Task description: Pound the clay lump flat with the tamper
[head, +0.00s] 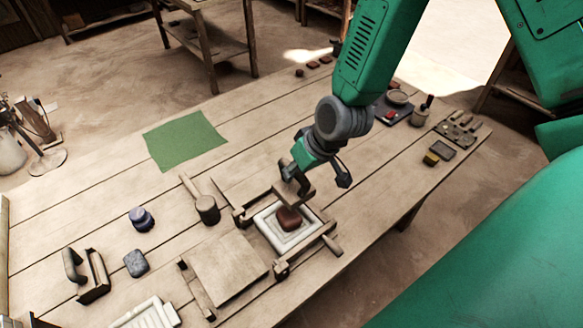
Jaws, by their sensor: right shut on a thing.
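The clay lump (289,219), reddish brown and rounded, sits in the middle of the white square mould (267,216) in the wooden tile press. My right gripper (296,172) reaches down from the upper right. It is shut on a dark brown wooden tool, which looks like the tamper (291,192). The tamper is just behind and above the clay lump in the picture. I cannot tell whether it touches the clay or the mould's rim. My left gripper is not in view.
The press's flat board (228,268) lies open left of the mould. A wooden mallet (207,209), a blue jar (141,219), a grey stone (136,263) and a handled wooden tool (90,278) stand farther left. A green cloth (185,141) lies behind. Small pots and blocks are at right.

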